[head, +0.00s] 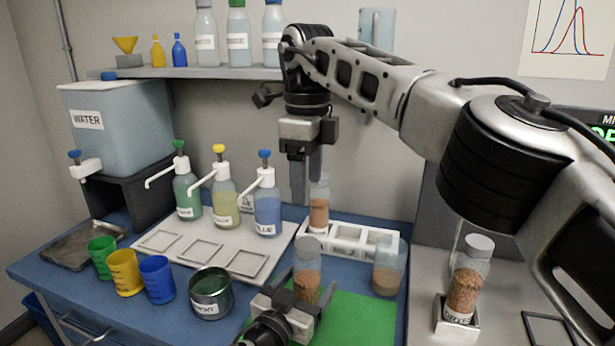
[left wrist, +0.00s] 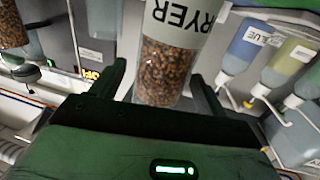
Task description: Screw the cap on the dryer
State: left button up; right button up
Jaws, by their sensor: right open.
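A clear jar of brown granules (head: 307,284) stands upright at my left gripper (head: 305,300), in front of the white rack. In the left wrist view this jar (left wrist: 172,65) bears a partly visible label reading "RYER" and sits between the fingers of my left gripper (left wrist: 158,88), which look closed around it. I cannot make out whether a cap is on it. My right gripper (head: 308,185) points down, open, higher and behind that jar. Its fingers overlap the top of another granule jar (head: 319,215) in the rack. A grey-capped jar (head: 466,285) labelled as dryer stands at the right.
The white rack (head: 345,240) and another jar (head: 386,275) are close to my left gripper. A green mat (head: 355,318) lies in front. Coloured cups (head: 124,272), a dark round container (head: 210,293) and pump bottles (head: 222,195) are to the left. My right arm spans the upper right.

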pick_arm(q)
jog(key=b+v, duration=0.1)
jog(key=v, duration=1.5)
jog(key=shift+s+f, duration=0.1)
